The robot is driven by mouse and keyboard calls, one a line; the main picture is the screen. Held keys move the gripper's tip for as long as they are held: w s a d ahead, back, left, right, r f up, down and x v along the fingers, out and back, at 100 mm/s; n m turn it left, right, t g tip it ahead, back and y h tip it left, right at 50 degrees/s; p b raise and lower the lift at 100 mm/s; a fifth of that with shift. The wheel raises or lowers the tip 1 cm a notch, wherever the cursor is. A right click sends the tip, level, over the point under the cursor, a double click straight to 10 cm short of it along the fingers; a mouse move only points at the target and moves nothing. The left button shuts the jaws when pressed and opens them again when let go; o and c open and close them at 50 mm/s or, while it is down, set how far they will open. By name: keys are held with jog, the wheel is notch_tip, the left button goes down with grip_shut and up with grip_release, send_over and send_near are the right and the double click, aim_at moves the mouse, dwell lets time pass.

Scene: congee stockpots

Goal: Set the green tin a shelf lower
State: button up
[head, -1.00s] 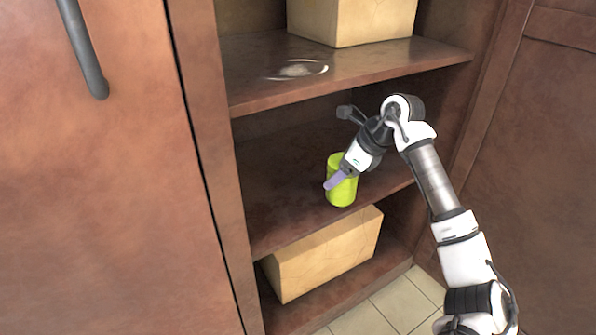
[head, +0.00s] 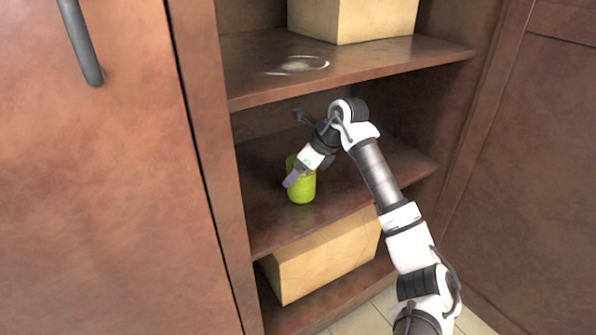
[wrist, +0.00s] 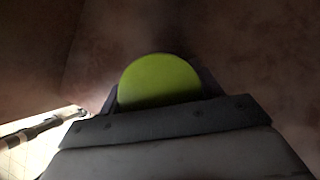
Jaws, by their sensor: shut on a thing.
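The green tin (head: 303,188) is upright at the middle shelf (head: 262,214), left of its centre. Its round top (wrist: 160,80) shows in the wrist view, just beyond the gripper body. My gripper (head: 293,179) is shut on the tin, reaching it from the upper right. Part of the tin's top and side is hidden by the gripper. I cannot tell whether the tin's base touches the shelf or hangs just above it.
The upper shelf (head: 400,55) holds a cardboard box (head: 350,15) and has a pale ring mark (head: 300,64). Another box (head: 320,262) stands on the bottom shelf. The middle shelf is free to the tin's right. A closed door (head: 120,180) is on the left.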

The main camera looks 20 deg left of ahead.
jog(key=shift+f, duration=0.2)
jog(key=o, duration=1.2)
jog(key=shift+d+r, duration=0.2)
jog(key=shift+r, duration=0.35)
jog(key=v, duration=0.3)
jog(key=shift+d+f+p, duration=0.15)
jog(key=shift+d+p, duration=0.1)
jog(key=shift+p, duration=0.15)
jog(key=d, duration=1.1)
jog(key=shift+s+f+p, duration=0.15)
jog(key=shift+s+p, duration=0.15)
jog(key=shift+s, duration=0.15)
jog(key=shift+d, duration=0.1)
